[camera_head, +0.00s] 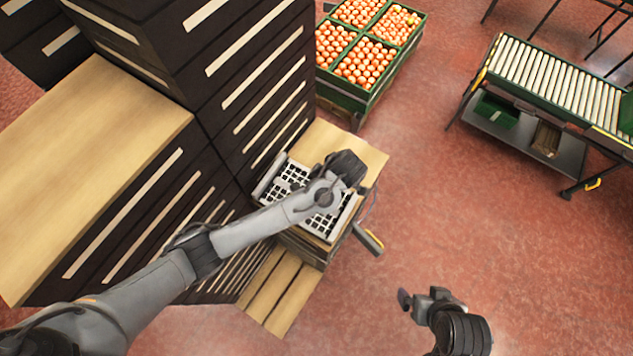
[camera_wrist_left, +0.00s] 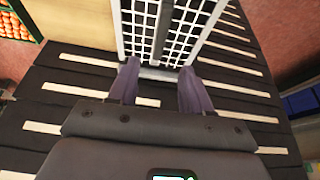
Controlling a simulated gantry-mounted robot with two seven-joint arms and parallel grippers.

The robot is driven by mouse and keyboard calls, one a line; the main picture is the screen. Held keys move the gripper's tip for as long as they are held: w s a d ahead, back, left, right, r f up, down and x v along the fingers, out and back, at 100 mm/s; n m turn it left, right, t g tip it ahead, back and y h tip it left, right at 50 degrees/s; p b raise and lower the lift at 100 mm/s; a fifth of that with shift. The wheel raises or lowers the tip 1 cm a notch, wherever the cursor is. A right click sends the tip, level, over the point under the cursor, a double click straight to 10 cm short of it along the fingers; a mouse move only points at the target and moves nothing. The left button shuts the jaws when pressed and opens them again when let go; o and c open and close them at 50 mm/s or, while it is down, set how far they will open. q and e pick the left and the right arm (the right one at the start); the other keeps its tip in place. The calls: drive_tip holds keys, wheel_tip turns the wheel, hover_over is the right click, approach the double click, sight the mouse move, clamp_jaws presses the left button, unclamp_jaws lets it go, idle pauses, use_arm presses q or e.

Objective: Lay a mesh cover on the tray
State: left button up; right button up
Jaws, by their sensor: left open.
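A white mesh grid with dark openings (camera_head: 285,181) lies on a wooden-topped stand, partly hidden under my left arm. I cannot tell whether this is the mesh cover alone or the cover with the tray beneath it. In the left wrist view the white mesh (camera_wrist_left: 200,35) lies just beyond my left fingers, with a grey bar across its middle. My left gripper (camera_wrist_left: 158,78) is open, with its fingertips at the mesh's near edge; I cannot tell whether they touch it. My right gripper (camera_head: 414,303) is away from the stand, above the floor; its jaws are unclear.
Tall dark stacks with pale strips (camera_head: 245,75) rise left of the stand. A roller conveyor (camera_head: 550,80) is at the upper right. The red floor (camera_head: 440,190) between is clear.

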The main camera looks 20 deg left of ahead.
use_arm(q)
drive_tip(key=s+m+h, duration=0.4)
drive_tip(key=s+m, duration=0.5)
drive_tip(key=s, duration=0.2)
drive_tip(key=s+a+r+m+t, duration=0.2)
drive_tip(key=s+a+r+m, duration=0.3)
drive_tip(key=s+a+m, duration=0.3)
drive_tip(key=s+a, duration=0.2)
drive_tip(key=a, duration=0.1)
drive_tip(key=shift+a+t, duration=0.2)
drive_tip(key=shift+t, duration=0.1)
drive_tip(key=shift+s, duration=0.1)
wheel_tip(320, 180, down, 62)
drive_tip(key=b, duration=6.2)
